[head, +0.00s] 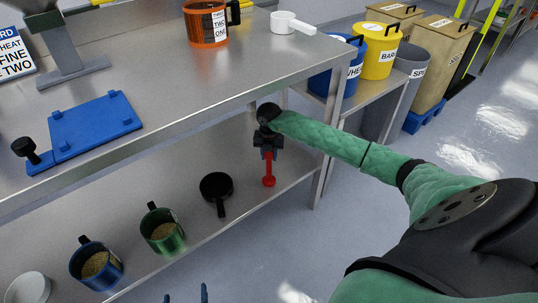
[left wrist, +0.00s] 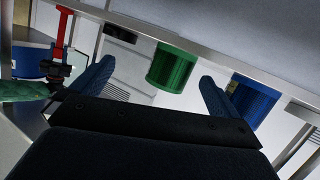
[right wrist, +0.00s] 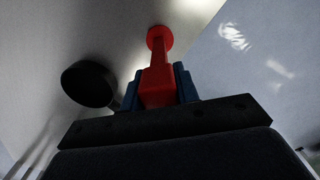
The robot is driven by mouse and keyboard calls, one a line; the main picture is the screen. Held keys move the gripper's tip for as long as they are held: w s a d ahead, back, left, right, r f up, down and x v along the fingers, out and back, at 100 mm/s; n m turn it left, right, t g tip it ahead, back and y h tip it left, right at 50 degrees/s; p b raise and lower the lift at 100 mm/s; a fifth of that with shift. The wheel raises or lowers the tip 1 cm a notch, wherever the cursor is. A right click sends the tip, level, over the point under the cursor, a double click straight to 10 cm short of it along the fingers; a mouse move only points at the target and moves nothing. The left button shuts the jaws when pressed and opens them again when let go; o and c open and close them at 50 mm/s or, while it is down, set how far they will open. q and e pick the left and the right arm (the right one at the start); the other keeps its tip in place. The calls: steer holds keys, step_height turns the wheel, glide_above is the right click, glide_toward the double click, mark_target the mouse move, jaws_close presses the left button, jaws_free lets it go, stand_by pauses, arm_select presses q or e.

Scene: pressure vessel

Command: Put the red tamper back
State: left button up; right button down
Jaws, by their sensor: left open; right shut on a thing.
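The red tamper (head: 268,170) hangs foot down over the right part of the lower shelf; I cannot tell whether its foot touches the shelf. My right gripper (head: 268,151) is shut on its upper part. In the right wrist view the tamper (right wrist: 157,72) sits between the blue fingers, its round foot pointing away; the gripped end is partly hidden. It also shows at the upper left of the left wrist view (left wrist: 63,30). My left gripper (head: 187,297) is open and empty in front of the shelf; only its blue fingertips show in the head view.
The lower shelf (head: 180,199) bears a black pan (head: 216,189), a green mug (head: 162,230), a blue mug (head: 96,264) and a white bowl (head: 28,288). The tabletop (head: 185,75) overhangs it. A table leg (head: 325,165) stands right of the tamper.

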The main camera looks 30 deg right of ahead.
arm_select(q)
steer(key=shift+w+r, duration=0.1)
steer(key=shift+r, duration=0.05)
steer(key=shift+a+r, duration=0.1)
arm_select(e)
steer(key=c, duration=1)
jaws_free()
steer(key=shift+c, duration=0.2)
steer(key=shift+r, duration=0.3)
arm_select(q)
steer(key=s+f+g, duration=0.3)
steer(key=s+f, duration=0.2)
steer(key=f, duration=0.4)
steer(key=shift+s+a+f+y+p, duration=0.2)
steer(key=shift+s+a+y+p, duration=0.1)
steer(key=shift+s+p, duration=0.1)
arm_select(e)
step_height(320, 180, up, 12)
steer(key=shift+f, duration=0.25)
